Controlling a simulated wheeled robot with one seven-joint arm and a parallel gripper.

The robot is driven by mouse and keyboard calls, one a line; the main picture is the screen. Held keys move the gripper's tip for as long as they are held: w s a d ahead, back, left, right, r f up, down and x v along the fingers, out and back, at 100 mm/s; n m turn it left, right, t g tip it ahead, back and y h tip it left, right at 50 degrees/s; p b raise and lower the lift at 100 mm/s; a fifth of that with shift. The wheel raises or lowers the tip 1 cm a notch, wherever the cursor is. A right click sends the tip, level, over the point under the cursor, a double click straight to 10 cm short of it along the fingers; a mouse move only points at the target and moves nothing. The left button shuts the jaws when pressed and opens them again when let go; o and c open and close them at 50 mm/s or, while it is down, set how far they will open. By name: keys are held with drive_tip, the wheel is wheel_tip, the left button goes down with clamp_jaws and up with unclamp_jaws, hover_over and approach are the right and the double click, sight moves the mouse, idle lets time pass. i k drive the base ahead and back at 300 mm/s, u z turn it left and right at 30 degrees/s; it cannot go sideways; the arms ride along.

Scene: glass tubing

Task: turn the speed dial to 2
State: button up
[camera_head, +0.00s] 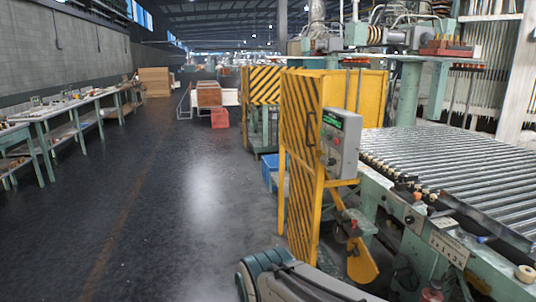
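A grey control box (340,144) is mounted on the yellow guard frame, right of the picture's middle. A small green-lit display (332,119) is at its upper part. A dark round knob (332,161) shows low on its face and may be the speed dial. Its marks and pointer are too small to read, so I cannot tell its setting. No gripper fingers show in this view, and nothing is touching the box.
A yellow guard with black stripes (302,165) stands left of the box. A roller conveyor (450,165) fills the right side. Workbenches (50,112) line the left wall. The dark floor (180,210) between is open. Red and brown crates (209,93) stand farther back.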

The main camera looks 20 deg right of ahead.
sight(331, 162)
drive_tip(key=z, duration=0.4)
drive_tip(key=i, duration=1.5)
drive_tip(key=z, duration=0.65)
